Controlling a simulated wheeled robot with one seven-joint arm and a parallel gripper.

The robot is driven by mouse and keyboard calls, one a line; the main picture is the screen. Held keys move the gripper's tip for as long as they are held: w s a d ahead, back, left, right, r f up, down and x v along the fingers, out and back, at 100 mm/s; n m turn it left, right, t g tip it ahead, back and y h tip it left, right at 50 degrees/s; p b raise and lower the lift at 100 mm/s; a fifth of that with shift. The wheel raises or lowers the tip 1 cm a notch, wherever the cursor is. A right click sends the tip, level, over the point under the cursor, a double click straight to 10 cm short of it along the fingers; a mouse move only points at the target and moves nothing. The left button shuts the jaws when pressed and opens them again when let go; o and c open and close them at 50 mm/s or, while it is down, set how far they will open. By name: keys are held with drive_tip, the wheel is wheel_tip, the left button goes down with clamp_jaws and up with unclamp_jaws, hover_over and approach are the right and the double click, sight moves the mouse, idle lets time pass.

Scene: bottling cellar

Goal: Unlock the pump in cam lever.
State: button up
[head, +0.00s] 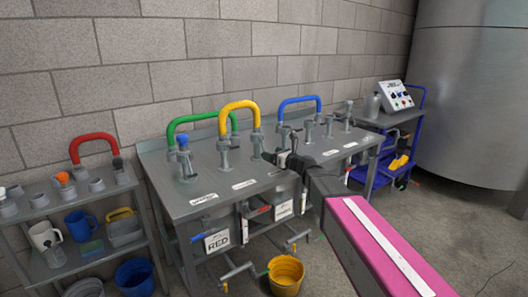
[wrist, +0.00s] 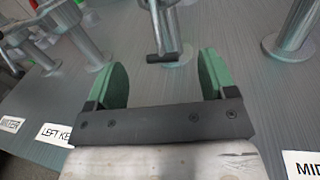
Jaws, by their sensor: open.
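My gripper (head: 285,155) is over the steel bench, among the fittings on its top. In the wrist view its two green-padded fingers (wrist: 163,72) are open and empty. A thin metal lever with a dark end (wrist: 161,55) hangs from a fitting just beyond the fingertips, in line with the gap between them. It appears apart from both pads. I cannot tell whether this is the pump in cam lever, as no label in view names it. Other metal posts stand to the left and right in the wrist view. In the head view my arm hides part of the bench.
The steel bench (head: 185,209) carries a green hose (head: 172,130), a yellow hose (head: 239,104) and a blue hose (head: 299,99) on upright fittings. A shelf of buckets stands left, a blue cart (head: 415,103) right. A yellow bucket (head: 286,273) stands on the floor.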

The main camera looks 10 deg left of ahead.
drive_tip(key=x, duration=0.5)
drive_tip(key=shift+w+a, duration=0.2)
drive_tip(key=shift+a, duration=0.1)
drive_tip(key=shift+c, duration=0.2)
drive_tip(key=c, duration=1.2)
drive_tip(key=shift+s+d, duration=0.1)
drive_tip(key=shift+c, duration=0.2)
